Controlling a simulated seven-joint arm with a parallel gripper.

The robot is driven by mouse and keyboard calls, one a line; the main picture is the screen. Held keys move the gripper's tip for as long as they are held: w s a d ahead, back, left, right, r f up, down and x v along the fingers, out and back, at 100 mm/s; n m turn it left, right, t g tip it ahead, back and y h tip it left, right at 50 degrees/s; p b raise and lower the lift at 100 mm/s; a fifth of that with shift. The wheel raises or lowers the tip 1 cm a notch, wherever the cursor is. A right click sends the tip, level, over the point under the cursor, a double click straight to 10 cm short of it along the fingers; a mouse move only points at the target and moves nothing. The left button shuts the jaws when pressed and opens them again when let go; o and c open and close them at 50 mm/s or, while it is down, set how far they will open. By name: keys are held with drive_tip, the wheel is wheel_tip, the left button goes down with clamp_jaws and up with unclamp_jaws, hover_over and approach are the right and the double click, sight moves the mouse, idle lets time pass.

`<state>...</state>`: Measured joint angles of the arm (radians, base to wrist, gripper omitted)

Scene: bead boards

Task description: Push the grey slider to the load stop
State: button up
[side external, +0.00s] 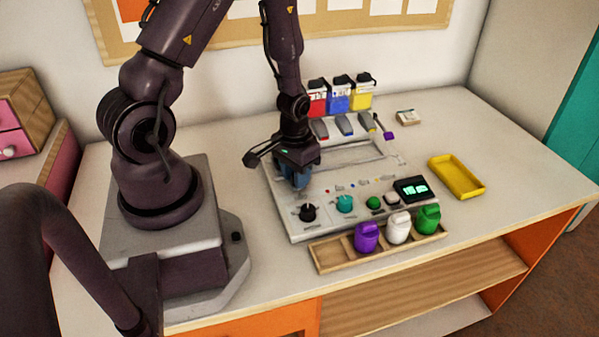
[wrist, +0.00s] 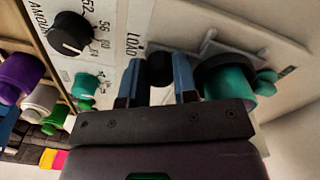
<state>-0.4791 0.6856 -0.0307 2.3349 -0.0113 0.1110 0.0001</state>
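The console (side external: 300,228) is a pale board on the table. My gripper (side external: 300,184) points down over its left part, and its blue fingers also show in the wrist view (wrist: 159,78). Between the fingertips is a dark, rounded knob (wrist: 159,68), beside the printed word LOAD (wrist: 133,46). It fills most of the gap; I cannot tell whether both fingers touch it. It may be the grey slider's handle, but its colour looks nearly black here. In the side view my gripper hides this spot.
A black dial (side external: 307,212), a teal knob (side external: 345,204) and a small display (side external: 411,189) line the console's front. A wooden tray (side external: 333,258) holds purple, white and green pieces. In the wrist view, a teal cylinder (wrist: 233,80) stands right of my fingers. A yellow tray (side external: 457,177) lies right.

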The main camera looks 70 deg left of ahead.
drive_tip(key=shift+o, duration=0.9)
drive_tip(key=shift+s, duration=0.35)
drive_tip(key=shift+w, duration=0.1)
drive_tip(key=shift+w+r, duration=0.1)
drive_tip(key=shift+r, duration=0.15)
wheel_tip(320, 180, up, 13)
drive_tip(key=shift+a+f, duration=0.15)
drive_tip(key=shift+f, duration=0.05)
drive_tip(key=s+d+r+m+t, duration=0.2)
drive_tip(key=d+r, duration=0.4)
drive_tip(key=r, duration=0.3)
drive_tip(key=s+d+r+m+t, duration=0.3)
drive_tip(key=d+r, duration=0.3)
drive_tip(key=r, duration=0.3)
